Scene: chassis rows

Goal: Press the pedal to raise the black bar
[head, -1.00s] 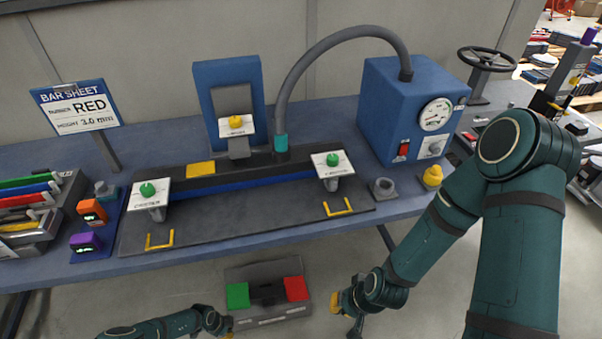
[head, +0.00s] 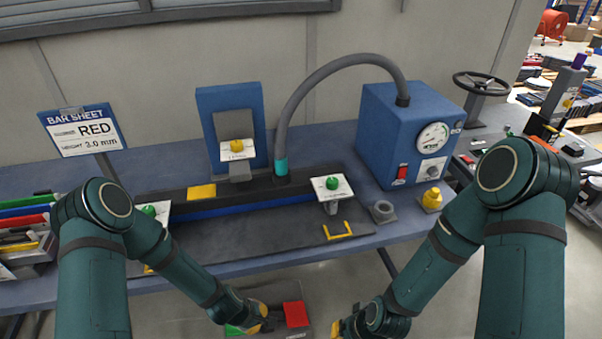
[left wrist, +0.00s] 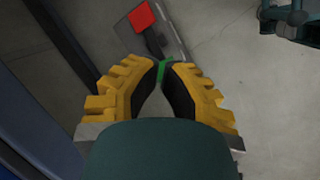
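The black bar (head: 257,183) lies lengthwise on the bench above a blue strip, between two white plates with green knobs (head: 333,183). The pedal unit (head: 318,308) is a grey box on the floor below the bench, with a red pedal (head: 296,314) and a green pedal (head: 233,330). My left gripper (head: 266,318) is over the unit and partly hides the green pedal. In the left wrist view its fingertips (left wrist: 163,64) come together just in front of the green pedal (left wrist: 161,71), with nothing held. Contact cannot be told. My right gripper (head: 338,326) is at the bottom edge, right of the unit.
The bench front edge (head: 300,262) runs above my left gripper. A blue box with a gauge (head: 405,135) and a thick hose stands at the back right. Bare floor lies right of the pedals.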

